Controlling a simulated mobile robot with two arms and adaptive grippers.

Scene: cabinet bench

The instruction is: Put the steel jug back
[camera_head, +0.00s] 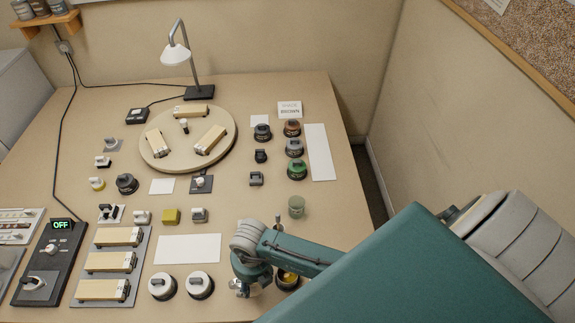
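My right arm comes in from the right and reaches over the front right part of the bench. Its wrist covers my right gripper (250,287), which points down at the bench, so its fingers are mostly hidden and I cannot tell whether they are open or shut. A small shiny metallic patch shows at the wrist's lower left; I cannot tell whether it is part of the gripper or the steel jug. No steel jug can be made out clearly elsewhere. My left gripper is not in view.
A dark cup with yellow contents (287,279) sits right beside the wrist. Two white-topped knobs (200,285) stand left of it. A white sheet (188,248) is bare.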

